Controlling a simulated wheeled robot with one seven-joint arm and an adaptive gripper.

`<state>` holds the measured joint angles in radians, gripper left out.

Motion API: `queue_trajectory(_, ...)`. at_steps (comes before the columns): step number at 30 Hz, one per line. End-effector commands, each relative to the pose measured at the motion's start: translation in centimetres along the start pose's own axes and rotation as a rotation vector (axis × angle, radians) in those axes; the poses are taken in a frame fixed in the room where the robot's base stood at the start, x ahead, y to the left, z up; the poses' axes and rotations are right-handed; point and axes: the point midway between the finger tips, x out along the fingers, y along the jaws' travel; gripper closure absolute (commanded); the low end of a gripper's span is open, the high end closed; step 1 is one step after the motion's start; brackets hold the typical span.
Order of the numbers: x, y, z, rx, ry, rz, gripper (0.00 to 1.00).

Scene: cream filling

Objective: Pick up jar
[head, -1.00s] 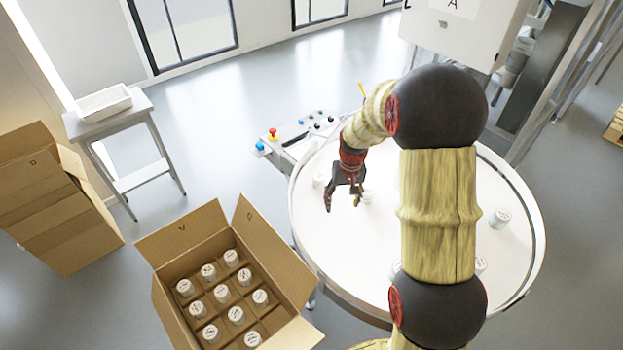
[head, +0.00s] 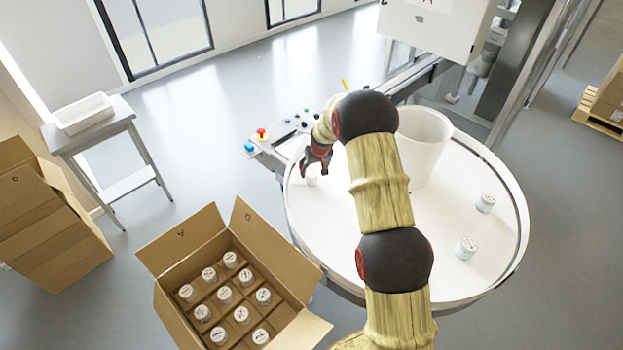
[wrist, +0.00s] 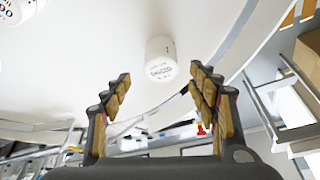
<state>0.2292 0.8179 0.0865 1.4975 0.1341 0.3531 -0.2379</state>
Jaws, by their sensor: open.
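A small white jar (head: 312,176) stands on the white round table (head: 450,180), near its left edge. My gripper (head: 316,160) is right beside and above this jar in the head view and partly covers it. In the wrist view the jar (wrist: 160,58) shows ahead of my gripper (wrist: 161,76), in line with the gap between the two spread fingers. The fingers are open and hold nothing. Whether the jar is between the fingertips or just beyond them is hard to tell. Two more jars (head: 485,203) (head: 466,247) stand on the table's right side.
A white bucket-like vessel (head: 422,148) stands on the table behind my arm. A divided cardboard box (head: 290,325) with several jars is at the front. A control panel (head: 290,137) with buttons is just beyond the table's left edge. A side stand (head: 90,140) holds a white tray (head: 84,113).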

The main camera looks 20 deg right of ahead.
Motion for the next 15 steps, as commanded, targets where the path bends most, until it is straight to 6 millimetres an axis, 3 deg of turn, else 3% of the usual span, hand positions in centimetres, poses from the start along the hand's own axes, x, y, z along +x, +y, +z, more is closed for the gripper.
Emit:
queue_trajectory(9, 3.7, -0.3, 0.5, 0.001, 0.000, 0.000, 0.40)
queue_trajectory(15, 5.0, -0.3, 0.4, 0.000, 0.001, 0.001, 0.40)
